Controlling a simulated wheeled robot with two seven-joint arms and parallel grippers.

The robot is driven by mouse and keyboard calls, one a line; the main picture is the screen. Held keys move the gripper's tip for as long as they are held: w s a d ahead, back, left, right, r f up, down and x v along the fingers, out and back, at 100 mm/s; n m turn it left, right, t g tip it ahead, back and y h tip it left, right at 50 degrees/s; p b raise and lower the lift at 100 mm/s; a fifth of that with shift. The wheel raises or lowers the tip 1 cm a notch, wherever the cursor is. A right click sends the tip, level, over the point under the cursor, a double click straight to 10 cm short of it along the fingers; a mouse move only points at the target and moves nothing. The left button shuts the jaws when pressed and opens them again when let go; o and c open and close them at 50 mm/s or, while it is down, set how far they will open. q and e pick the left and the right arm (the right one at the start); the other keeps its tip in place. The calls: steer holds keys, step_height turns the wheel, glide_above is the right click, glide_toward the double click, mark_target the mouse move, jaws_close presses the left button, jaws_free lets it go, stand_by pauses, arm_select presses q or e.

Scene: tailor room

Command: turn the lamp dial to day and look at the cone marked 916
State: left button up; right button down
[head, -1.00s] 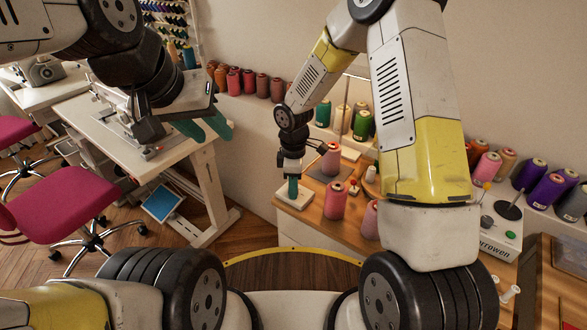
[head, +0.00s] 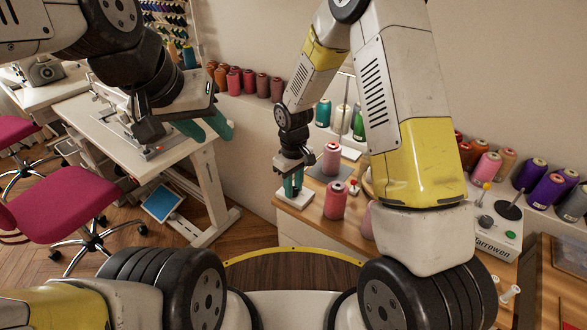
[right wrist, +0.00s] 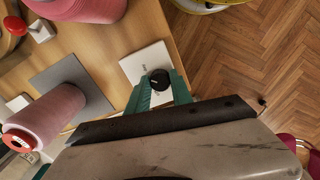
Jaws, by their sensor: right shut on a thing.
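The lamp dial is a black round knob (right wrist: 159,79) on a white base plate (right wrist: 146,60) at the table's edge in the right wrist view. The plate (head: 294,200) also shows in the head view. My right gripper (head: 292,187) points down and its teal fingers are shut on the knob. A pink cone (head: 335,200) stands close to the right of the plate and another (head: 331,158) stands behind on a grey pad. In the right wrist view a pink cone (right wrist: 50,112) has a small end label; I cannot read 916. My left gripper (head: 205,127) is open and empty.
A red-topped button (head: 353,186) stands near the pink cones. Green and white cones (head: 342,118) stand behind. A white scale-like device (head: 497,230) is at the right. A sewing table (head: 140,150) and magenta chair (head: 65,200) are at the left.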

mark_target(294, 189)
steer(key=shift+m, duration=1)
steer(key=c, duration=1.1)
jaws_free()
steer(key=shift+r, duration=3.9)
